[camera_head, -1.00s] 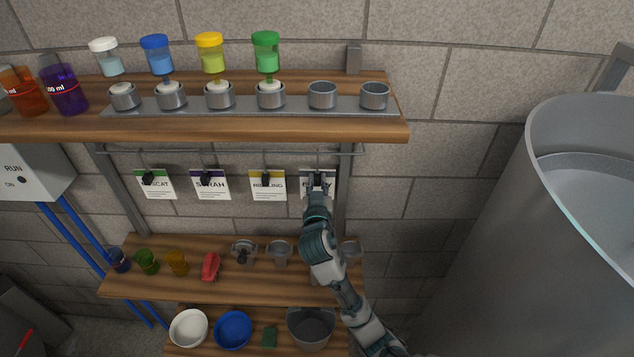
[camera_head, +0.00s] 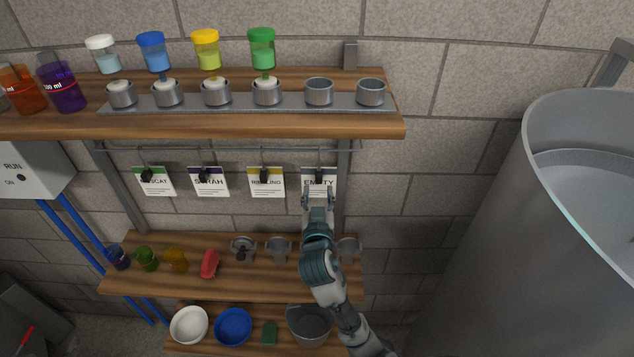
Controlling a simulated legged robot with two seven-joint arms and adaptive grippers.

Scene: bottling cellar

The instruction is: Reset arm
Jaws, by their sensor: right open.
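My right gripper (camera_head: 318,192) is open and empty. It is just below and in front of the card marked EMPTY (camera_head: 320,172), covering the card's lower part. That card hangs from a black clip on the rail (camera_head: 228,149), at the right end of a row of cards. The right arm rises from the bottom of the view, in front of the middle shelf. My left gripper is not in view.
The upper shelf (camera_head: 330,128) holds a rack of metal cups and jars with coloured lids. The middle shelf (camera_head: 180,283) holds small cups and a red object (camera_head: 209,263). Bowls stand below. A large grey tank (camera_head: 500,255) stands at the right; bare wall lies between.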

